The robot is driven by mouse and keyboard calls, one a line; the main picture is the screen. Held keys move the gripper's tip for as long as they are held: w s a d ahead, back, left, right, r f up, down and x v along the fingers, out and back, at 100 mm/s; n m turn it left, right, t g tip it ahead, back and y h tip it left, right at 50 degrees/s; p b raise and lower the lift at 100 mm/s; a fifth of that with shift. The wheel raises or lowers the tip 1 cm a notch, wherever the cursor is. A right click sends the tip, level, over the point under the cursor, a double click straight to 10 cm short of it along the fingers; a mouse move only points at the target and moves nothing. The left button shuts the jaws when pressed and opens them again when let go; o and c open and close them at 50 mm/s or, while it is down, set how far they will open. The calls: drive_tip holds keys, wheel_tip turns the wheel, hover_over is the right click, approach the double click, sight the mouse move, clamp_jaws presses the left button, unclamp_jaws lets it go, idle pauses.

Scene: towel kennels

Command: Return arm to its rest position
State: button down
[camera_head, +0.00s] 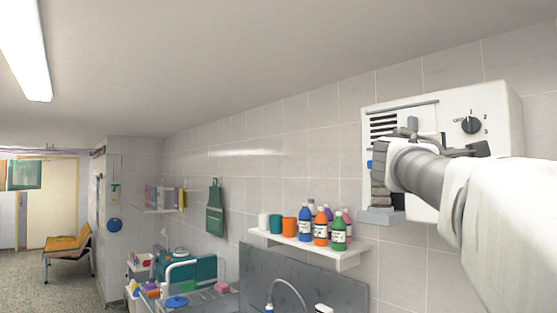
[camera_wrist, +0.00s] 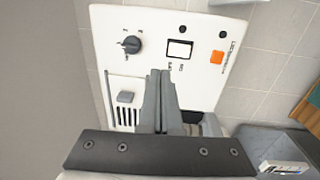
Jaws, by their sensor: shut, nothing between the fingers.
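My arm reaches in from the right edge of the head view, up to a white wall unit (camera_head: 499,103). My gripper (camera_head: 380,190) is in front of the unit's left part. In the wrist view my gripper (camera_wrist: 160,76) has its two grey fingers pressed together, with nothing between them. The unit's white front (camera_wrist: 205,80) fills the middle of that view, with a dark dial (camera_wrist: 130,45), a small white switch plate and an orange square. Whether the fingers touch the unit cannot be told. My wrist hides the unit's lower part in the head view.
Left of the unit, a white shelf (camera_head: 345,260) holds several coloured bottles and cups. Below it is a grey panel (camera_head: 300,277) with a tap. A green apron (camera_head: 215,212) hangs farther left. An orange chair (camera_head: 68,244) stands far back. Open air lies left of my arm.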

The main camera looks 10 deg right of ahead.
drive_tip(key=s+a+f+m+g+y, duration=0.1)
drive_tip(key=s+a+f+y, duration=0.4)
drive_tip(key=a+f, duration=0.5)
drive_tip(key=s+a+f+m+g+y, duration=0.1)
drive_tip(key=s+a+f+y, duration=0.5)
drive_tip(key=f, duration=1.1)
drive_tip(key=s+a+f+m+g+y, duration=0.1)
drive_tip(key=s+a+f+m+y, duration=0.2)
drive_tip(key=a+f, duration=1.1)
drive_tip(key=s+a+y, duration=0.1)
drive_tip(key=s+y, duration=0.2)
drive_tip(key=s, duration=0.1)
drive_tip(key=shift+s, duration=0.4)
